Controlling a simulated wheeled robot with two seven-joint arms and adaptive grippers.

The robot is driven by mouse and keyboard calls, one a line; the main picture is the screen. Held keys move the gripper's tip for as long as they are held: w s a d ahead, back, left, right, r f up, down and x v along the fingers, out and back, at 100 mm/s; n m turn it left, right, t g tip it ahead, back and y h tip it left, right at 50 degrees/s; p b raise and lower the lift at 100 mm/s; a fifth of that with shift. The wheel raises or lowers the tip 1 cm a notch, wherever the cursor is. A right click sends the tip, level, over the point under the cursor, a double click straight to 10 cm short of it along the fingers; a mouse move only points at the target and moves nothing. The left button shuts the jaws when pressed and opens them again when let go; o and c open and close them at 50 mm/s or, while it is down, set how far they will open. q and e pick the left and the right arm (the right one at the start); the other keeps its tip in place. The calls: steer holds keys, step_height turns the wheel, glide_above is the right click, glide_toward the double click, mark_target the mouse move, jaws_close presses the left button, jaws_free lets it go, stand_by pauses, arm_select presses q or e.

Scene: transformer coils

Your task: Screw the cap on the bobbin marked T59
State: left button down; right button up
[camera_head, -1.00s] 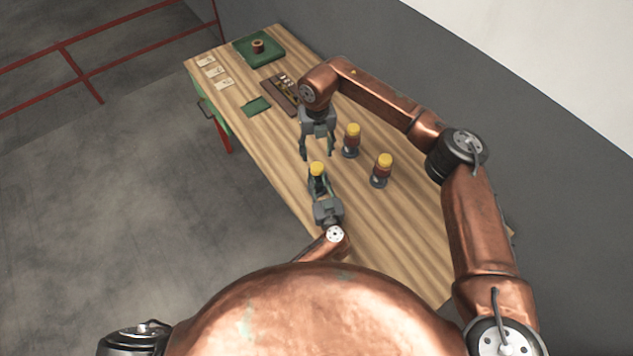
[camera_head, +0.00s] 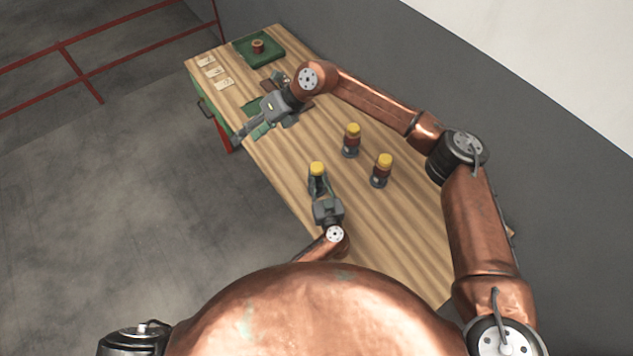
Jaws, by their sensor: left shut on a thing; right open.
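Three upright bobbins with yellow tops are in view. One yellow-topped bobbin (camera_head: 317,169) is in my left gripper (camera_head: 318,185), which is shut on it near the table's front edge. Its body is mostly hidden by the fingers. Another bobbin (camera_head: 351,141) with a brown-red body stands behind and to the right, and a third bobbin (camera_head: 381,171) stands further right. No marking is legible, so I cannot tell which is T59. My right gripper (camera_head: 248,133) is open, tilted with its fingers pointing left, over the table's left edge by the green mat.
A green tray (camera_head: 272,59) with a brown spool (camera_head: 257,46) is at the far end of the wooden table (camera_head: 390,230). Pale cards (camera_head: 213,71) lie along the left edge.

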steer(key=w+a+r+t+y, duration=0.3)
steer(key=w+r+y, duration=0.1)
steer(key=r, duration=0.6)
steer(key=w+a+r+t+y, duration=0.2)
steer(key=w+a+r+y, duration=0.15)
steer(key=r, duration=0.75)
steer(key=w+d+f+m+t+h, duration=0.2)
steer(key=w+d+m+t+h, duration=0.5)
steer(key=w, duration=0.8)
steer(key=s+d+f+g+h, duration=0.1)
steer(key=d+f+h, duration=0.3)
steer(key=f, duration=0.5)
steer(key=s+d+f+g+h, duration=0.1)
steer(key=d+f+g, duration=0.1)
steer(key=d+f, duration=0.55)
steer(key=s+d+f+n+g+h, duration=0.1)
steer(key=s+d+f+n+g, duration=0.1)
steer(key=s+f, duration=0.2)
steer(key=s+d+f+n+g+h, duration=0.2)
steer(key=s+f, duration=0.3)
steer(key=s, duration=0.3)
steer(key=s+d+f+n+g+h, duration=0.1)
steer(key=s+d+f+n+g, duration=0.1)
steer(key=s+f+g, duration=0.2)
steer(key=shift+s+d+f+h, duration=0.1)
steer(key=shift+s+d+h, duration=0.05)
steer(key=shift+s, duration=0.4)
steer(key=shift+s+d+f+h, duration=0.1)
steer(key=shift+s, duration=0.4)
